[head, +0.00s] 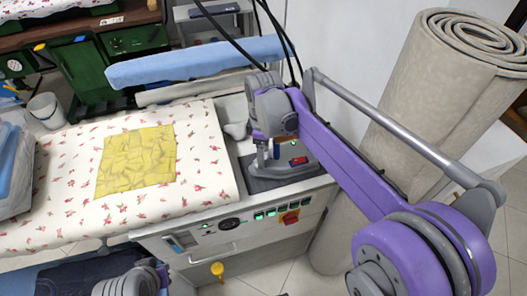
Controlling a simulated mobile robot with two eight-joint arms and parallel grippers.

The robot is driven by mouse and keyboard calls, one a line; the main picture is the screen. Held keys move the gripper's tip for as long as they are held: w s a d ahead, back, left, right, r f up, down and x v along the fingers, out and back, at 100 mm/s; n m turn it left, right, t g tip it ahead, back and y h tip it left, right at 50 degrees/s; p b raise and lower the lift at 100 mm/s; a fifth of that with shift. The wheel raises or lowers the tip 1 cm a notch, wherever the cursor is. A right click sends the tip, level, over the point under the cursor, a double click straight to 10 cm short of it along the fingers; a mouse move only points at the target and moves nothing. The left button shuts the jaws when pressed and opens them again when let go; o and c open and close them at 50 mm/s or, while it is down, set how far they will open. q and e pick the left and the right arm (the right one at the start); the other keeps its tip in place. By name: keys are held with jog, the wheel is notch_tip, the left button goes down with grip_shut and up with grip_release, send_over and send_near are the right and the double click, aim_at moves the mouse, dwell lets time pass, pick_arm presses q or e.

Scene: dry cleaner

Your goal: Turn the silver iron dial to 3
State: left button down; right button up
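The silver iron (312,170) sits on a dark rest pad (258,184) at the right end of the ironing station, with a small red part on its top. My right gripper (269,158) points down at the iron's left part, very close to it; I cannot tell if it touches. Its fingers are small here, and whether they are open or closed on something is unclear. The dial and its numbers cannot be made out, and the gripper covers part of the iron. Part of my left arm shows at the bottom left; its gripper is out of view.
A yellow cloth (136,162) lies on the flowered board (75,185) left of the iron. A blue padded arm (200,62) is behind. The front panel (208,238) has a gauge, green switches and a red knob. A rolled beige carpet (425,85) stands close to my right arm.

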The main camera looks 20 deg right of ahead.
notch_tip(320, 180, up, 11)
jog(key=p, duration=0.1)
dwell(0.6)
jog(key=shift+f, duration=0.15)
notch_tip(320, 180, down, 11)
jog(key=n+b, duration=0.3)
jog(key=n, duration=0.3)
jog(key=shift+n+g, duration=0.3)
jog(key=shift+n, duration=0.1)
jog(key=shift+c, duration=0.4)
grip_shut()
